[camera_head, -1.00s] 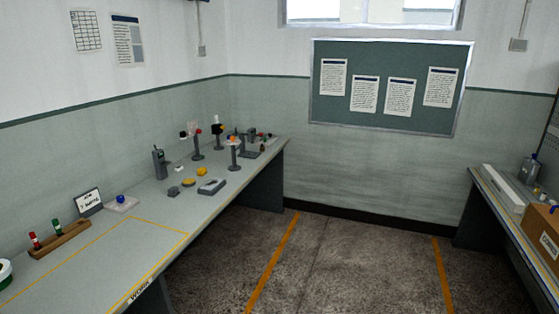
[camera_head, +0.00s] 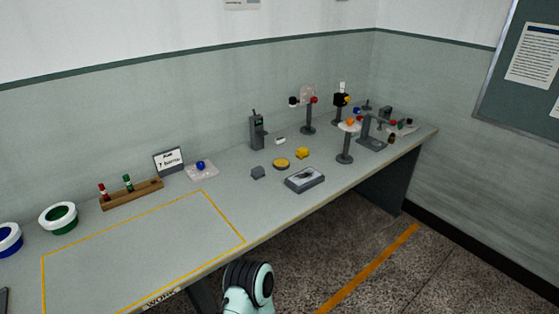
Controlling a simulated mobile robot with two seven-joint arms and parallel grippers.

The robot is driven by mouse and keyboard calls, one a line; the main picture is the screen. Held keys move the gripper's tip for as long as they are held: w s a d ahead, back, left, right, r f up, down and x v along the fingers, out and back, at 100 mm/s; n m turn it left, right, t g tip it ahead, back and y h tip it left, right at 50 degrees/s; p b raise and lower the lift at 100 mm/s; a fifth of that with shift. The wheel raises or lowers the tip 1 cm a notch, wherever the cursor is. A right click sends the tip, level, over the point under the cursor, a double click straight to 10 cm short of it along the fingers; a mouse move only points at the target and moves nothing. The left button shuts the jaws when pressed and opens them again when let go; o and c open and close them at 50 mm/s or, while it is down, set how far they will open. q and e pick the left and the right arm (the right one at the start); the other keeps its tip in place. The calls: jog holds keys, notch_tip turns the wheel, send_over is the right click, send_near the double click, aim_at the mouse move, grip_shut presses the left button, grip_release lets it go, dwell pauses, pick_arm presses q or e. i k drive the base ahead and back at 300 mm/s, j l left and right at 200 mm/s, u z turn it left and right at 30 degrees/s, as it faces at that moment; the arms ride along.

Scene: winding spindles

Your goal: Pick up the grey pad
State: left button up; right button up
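A small dark grey lump or pad (camera_head: 258,173) lies on the grey bench top, left of a round yellow disc (camera_head: 281,164). I cannot tell for sure which of the two is the grey pad. Both lie free, with nothing on them that I can make out. Part of my own arm shows at the bottom middle, below the bench edge. Neither gripper is in view.
The bench (camera_head: 150,250) has a yellow-taped area at left. Several spindle stands, including one (camera_head: 346,145), crowd the right end. A yellow lump (camera_head: 302,153) lies nearby.

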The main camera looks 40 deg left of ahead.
aim_at(257, 173)
jog(key=i, duration=0.85)
jog(key=i+l+u, duration=0.15)
jog(key=i, duration=0.65)
jog(key=u, duration=0.4)
jog(key=i+u, duration=0.1)
jog(key=u, duration=0.7)
jog(key=i+l+u, duration=0.1)
jog(key=u, duration=0.3)
